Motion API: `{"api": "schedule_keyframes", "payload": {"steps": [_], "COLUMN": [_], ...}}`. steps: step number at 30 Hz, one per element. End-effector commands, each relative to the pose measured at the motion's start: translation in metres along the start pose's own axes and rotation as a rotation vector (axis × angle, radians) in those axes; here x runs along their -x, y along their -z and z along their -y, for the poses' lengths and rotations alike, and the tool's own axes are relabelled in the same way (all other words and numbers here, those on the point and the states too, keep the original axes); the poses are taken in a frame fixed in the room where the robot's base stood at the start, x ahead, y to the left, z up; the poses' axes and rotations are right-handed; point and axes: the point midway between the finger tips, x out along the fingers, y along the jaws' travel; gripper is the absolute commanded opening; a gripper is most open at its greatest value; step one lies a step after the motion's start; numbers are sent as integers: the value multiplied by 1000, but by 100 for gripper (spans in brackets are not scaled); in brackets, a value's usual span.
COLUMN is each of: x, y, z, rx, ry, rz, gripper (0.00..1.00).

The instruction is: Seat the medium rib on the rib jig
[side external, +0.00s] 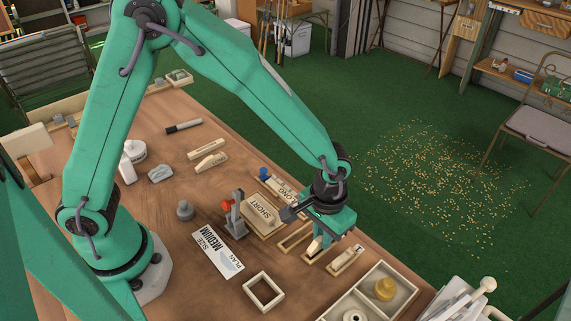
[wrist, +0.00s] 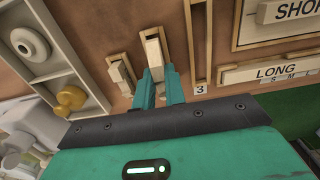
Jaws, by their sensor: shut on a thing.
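My gripper (side external: 326,240) points down at the front right of the table. In the wrist view its two green fingers (wrist: 156,92) are shut on a pale wooden rib (wrist: 154,52). The rib is at a narrow wooden frame (wrist: 141,38); I cannot tell whether it rests in it or is raised. The rib's pale end also shows in the side view (side external: 314,245). A white card (side external: 218,250) reads PLAN SIZE MEDIUM. Wooden pieces marked SHORT (side external: 262,212) and LONG (side external: 283,189) lie behind my gripper. I cannot tell which piece is the rib jig.
An empty narrow frame (wrist: 197,30), labelled 3, and another frame with a block (wrist: 121,74) flank the rib. A red-handled clamp (side external: 234,215) stands near SHORT. A divided tray (side external: 400,290) is at the front right, a square frame (side external: 263,292) at the front. The middle left tabletop is partly clear.

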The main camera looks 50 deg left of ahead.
Motion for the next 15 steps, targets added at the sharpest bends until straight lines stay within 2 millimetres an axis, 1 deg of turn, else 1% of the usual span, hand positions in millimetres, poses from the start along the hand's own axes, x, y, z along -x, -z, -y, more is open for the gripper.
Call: {"api": "schedule_keyframes", "payload": {"steps": [15], "x": [-6], "y": [0], "z": [0], "rx": [0], "ry": [0], "rz": [0], "gripper": [0]}}
